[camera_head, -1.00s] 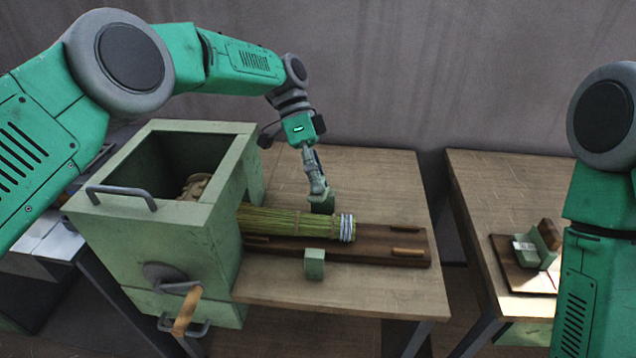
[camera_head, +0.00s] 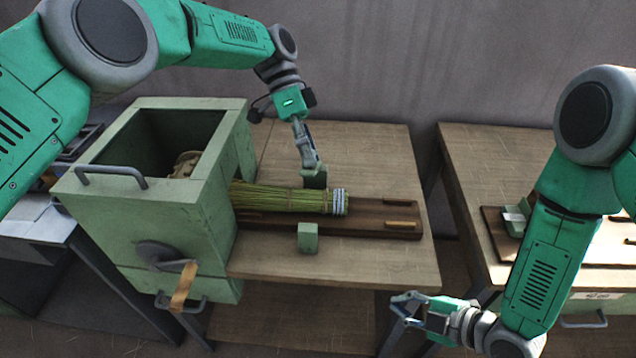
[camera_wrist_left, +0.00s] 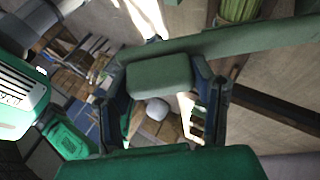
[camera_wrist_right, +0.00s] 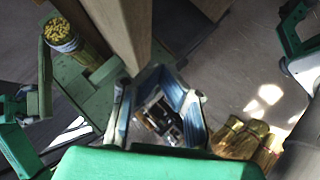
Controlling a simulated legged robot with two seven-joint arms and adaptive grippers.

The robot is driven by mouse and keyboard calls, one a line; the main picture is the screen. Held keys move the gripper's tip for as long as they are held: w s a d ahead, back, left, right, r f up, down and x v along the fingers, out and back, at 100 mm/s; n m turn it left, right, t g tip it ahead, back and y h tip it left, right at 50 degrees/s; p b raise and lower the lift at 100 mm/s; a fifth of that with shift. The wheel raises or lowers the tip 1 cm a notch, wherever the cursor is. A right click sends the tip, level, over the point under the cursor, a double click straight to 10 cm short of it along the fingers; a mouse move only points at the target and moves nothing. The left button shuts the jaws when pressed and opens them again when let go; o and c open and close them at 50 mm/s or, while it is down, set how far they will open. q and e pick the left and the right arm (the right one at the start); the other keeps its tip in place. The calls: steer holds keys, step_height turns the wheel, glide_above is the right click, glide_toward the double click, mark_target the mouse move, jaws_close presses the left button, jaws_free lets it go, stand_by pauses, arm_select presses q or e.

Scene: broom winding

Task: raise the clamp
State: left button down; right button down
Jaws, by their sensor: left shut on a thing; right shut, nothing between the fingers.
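The green clamp shows in the head view as a block (camera_head: 314,180) behind the bound straw bundle (camera_head: 285,199) and a block (camera_head: 307,238) in front of it. My left gripper (camera_head: 312,168) points down and is shut on the back block. The left wrist view shows this green block (camera_wrist_left: 160,75) between the fingers, with a long green bar (camera_wrist_left: 260,42) beside it. My right gripper (camera_head: 402,305) is shut and empty by the table's front edge. The bundle's cut end (camera_wrist_right: 60,35) and green clamp parts (camera_wrist_right: 105,78) show in the right wrist view.
The bundle comes out of a green box machine (camera_head: 150,215) with a crank (camera_head: 165,258) and lies along a dark wooden board (camera_head: 375,220) on the table (camera_head: 380,265). A second table (camera_head: 480,200) stands at the right, across a gap.

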arm_select(q)
steer(key=shift+w, duration=0.1)
arm_select(e)
steer(key=w+a+r+n+g+y, duration=0.2)
steer(key=w+a+r+n+y, duration=0.3)
steer(key=n, duration=0.7)
steer(key=w+a+r+n+g+y, duration=0.25)
steer(key=w+r+n+y, duration=0.4)
steer(key=n, duration=0.65)
steer(key=shift+t+h, duration=0.35)
steer(key=shift+h, duration=0.1)
steer(key=x, duration=1)
steer(key=shift+s+a+r, duration=0.15)
steer(key=shift+a+r, duration=0.05)
steer(key=shift+a, duration=0.15)
steer(key=shift+w+d+r, duration=0.1)
steer(key=shift+w+r, duration=0.5)
steer(key=shift+r, duration=0.2)
steer(key=shift+w+r, duration=0.55)
steer(key=shift+r, duration=0.25)
